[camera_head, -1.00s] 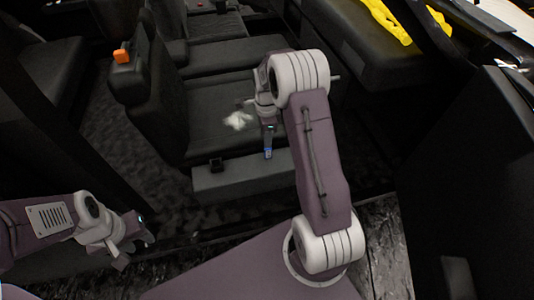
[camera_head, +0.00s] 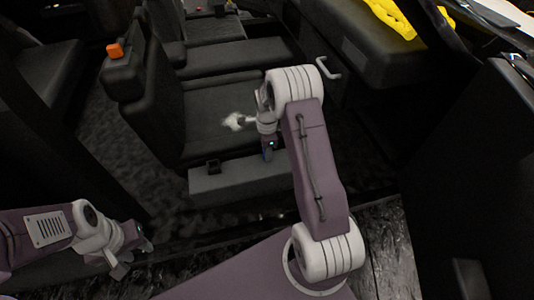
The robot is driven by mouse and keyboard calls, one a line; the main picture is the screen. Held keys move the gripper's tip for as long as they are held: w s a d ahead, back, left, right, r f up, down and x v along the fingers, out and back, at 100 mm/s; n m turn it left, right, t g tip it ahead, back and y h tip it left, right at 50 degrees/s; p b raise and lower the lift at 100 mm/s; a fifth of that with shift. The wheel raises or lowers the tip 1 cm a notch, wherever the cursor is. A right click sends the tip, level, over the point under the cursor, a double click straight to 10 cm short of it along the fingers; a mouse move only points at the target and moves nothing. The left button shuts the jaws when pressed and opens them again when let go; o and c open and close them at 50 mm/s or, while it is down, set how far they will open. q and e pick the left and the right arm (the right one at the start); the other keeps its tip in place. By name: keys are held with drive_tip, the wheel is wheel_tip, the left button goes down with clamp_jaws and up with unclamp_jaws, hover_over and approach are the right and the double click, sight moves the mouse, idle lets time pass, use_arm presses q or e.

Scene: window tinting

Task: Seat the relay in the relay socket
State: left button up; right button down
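My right gripper (camera_head: 268,155) points down over the dark grey ledge (camera_head: 235,182) in front of the seat. A small dark blue patch shows at its fingertips; whether this is a held relay is too small to tell. A small black block (camera_head: 213,166), possibly the relay socket, stands on the ledge to the left of my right gripper, apart from it. My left gripper (camera_head: 146,241) is at the lower left, well away from the ledge, with nothing visible in it; its finger gap is unclear.
A black seat (camera_head: 215,110) lies behind the ledge, with a whitish crumpled thing (camera_head: 234,121) on it. An orange block (camera_head: 114,50) sits on the seat back at left. A yellow item (camera_head: 392,18) lies at upper right. A light handle (camera_head: 328,68) shows behind my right arm.

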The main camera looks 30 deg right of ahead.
drive_tip(key=shift+r+p, duration=0.3)
drive_tip(key=shift+r, duration=0.25)
drive_tip(key=r, duration=0.1)
drive_tip(key=r+p, duration=0.2)
drive_tip(key=r, duration=0.1)
drive_tip(key=shift+s+d, duration=0.3)
drive_tip(key=shift+s, duration=0.05)
drive_tip(key=s+d+r+p, duration=0.3)
drive_tip(key=s+d+r, duration=0.2)
drive_tip(key=s, duration=0.4)
drive_tip(key=shift+s+d+r, duration=0.15)
drive_tip(key=shift+d+r, duration=0.05)
drive_tip(key=shift+r, duration=0.25)
